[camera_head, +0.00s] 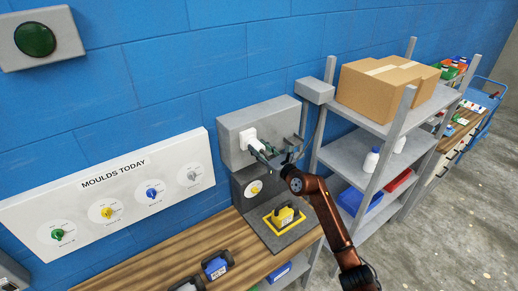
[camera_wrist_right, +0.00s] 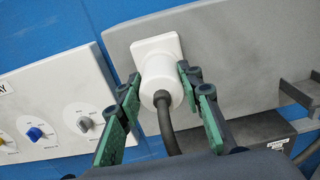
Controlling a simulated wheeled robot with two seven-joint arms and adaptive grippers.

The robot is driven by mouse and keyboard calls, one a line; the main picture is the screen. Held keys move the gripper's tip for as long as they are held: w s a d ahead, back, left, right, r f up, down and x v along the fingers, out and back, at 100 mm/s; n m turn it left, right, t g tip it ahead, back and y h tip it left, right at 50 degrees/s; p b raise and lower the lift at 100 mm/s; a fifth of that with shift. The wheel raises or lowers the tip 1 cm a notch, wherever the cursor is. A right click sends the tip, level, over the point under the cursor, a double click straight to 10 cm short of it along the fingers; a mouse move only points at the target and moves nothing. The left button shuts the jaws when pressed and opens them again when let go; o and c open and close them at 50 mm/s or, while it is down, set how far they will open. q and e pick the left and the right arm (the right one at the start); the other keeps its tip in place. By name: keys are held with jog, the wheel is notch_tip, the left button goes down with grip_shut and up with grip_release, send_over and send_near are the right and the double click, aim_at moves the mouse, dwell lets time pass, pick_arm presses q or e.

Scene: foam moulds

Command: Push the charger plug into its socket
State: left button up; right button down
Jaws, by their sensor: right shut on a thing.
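The charger plug (camera_wrist_right: 161,82) is a white cylinder with a dark cable (camera_wrist_right: 168,128) trailing from its back. My right gripper (camera_wrist_right: 160,86) has its green-padded fingers on both sides of the plug and is shut on it. The socket (camera_wrist_right: 155,46) is a white square plate on a grey wall panel, directly behind the plug. The plug's front end meets the plate in this view; I cannot tell how deep it sits. In the head view the socket (camera_head: 247,137) is on the grey box, with my right gripper (camera_head: 263,151) in front. My left gripper is out of view.
A grey shelf rack (camera_head: 362,139) with a cardboard box (camera_head: 378,88) stands just right of the socket box. Below is a wooden bench (camera_head: 165,250) with a yellow mould (camera_head: 284,217) and blue-topped items (camera_head: 215,267). A white dial board (camera_head: 125,195) hangs left.

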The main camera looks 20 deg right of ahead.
jog(key=shift+r, duration=0.1)
jog(key=c, duration=1.3)
grip_release()
jog(key=shift+o, duration=0.2)
jog(key=shift+s, duration=0.1)
jog(key=v, duration=1.1)
jog(key=shift+s+d, duration=0.2)
jog(key=shift+s, duration=0.2)
